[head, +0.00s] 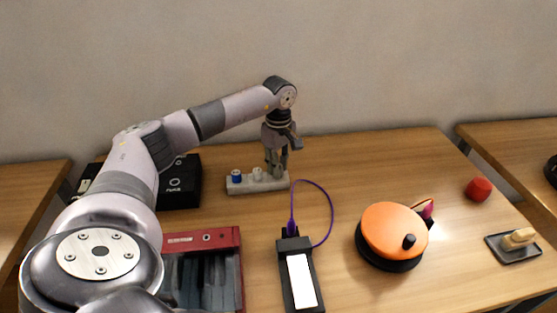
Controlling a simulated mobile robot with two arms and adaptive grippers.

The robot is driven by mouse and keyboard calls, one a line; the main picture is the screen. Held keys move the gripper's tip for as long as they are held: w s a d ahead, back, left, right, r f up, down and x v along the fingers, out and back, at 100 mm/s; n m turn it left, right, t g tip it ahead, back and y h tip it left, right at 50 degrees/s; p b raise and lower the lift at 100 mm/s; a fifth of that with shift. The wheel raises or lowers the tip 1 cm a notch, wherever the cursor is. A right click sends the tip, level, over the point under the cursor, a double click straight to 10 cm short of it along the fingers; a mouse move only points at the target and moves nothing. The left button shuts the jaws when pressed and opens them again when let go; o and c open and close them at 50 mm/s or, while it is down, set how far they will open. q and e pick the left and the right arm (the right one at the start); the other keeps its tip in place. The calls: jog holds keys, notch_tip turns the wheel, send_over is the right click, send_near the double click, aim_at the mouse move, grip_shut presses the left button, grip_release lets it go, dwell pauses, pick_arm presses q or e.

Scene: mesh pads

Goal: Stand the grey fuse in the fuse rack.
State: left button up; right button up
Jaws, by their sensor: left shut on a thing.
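The fuse rack (243,188) is a long, low, pale grey block near the back of the table. A blue fuse (236,176) stands at its left end and a white one (257,173) stands near its middle. My left gripper (277,172) points down over the right end of the rack, shut on the grey fuse. The fingers mostly hide that fuse, so I cannot tell whether its foot is in the rack or just above it. My right gripper is not in view.
A black box (180,187) stands left of the rack. In front are a red case (228,238), a black device with a white panel (302,281) and purple cable, and an orange-topped disc (393,228). A red knob (479,189) and small tray (502,252) lie right.

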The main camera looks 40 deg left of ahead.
pick_arm(q)
jog(key=shift+f, duration=0.5)
jog(key=o, duration=1)
jog(key=shift+r, duration=0.1)
notch_tip(320, 180, up, 12)
